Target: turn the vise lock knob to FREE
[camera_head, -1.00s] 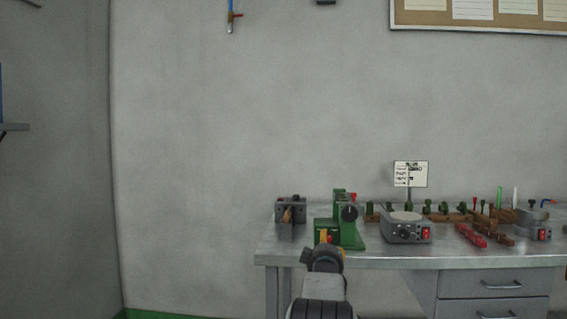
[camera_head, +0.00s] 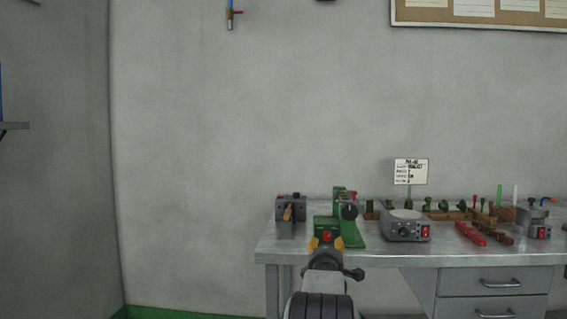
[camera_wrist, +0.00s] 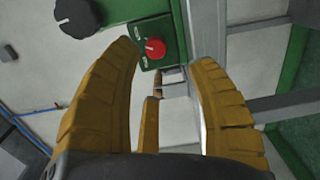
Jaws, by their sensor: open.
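The vise lock knob (camera_wrist: 155,48) is a red round knob with a small white mark toward its left side, on a green panel (camera_wrist: 172,26) of the machine in the wrist view. Small white labels beside it are too small to read. In the head view the knob (camera_head: 327,237) sits low on the front of the green machine (camera_head: 345,222). My gripper (camera_wrist: 165,52) is open, its ochre fingers on either side of the knob in the wrist view. My gripper (camera_head: 326,244) also shows in front of the machine. I cannot tell whether it touches the knob.
The machine stands on a metal workbench (camera_head: 440,256). A grey vise-like block (camera_head: 291,206) stands to its left, and a grey control box with a round plate (camera_head: 405,228) to its right. Several small tools and a sign (camera_head: 411,171) are farther right and behind.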

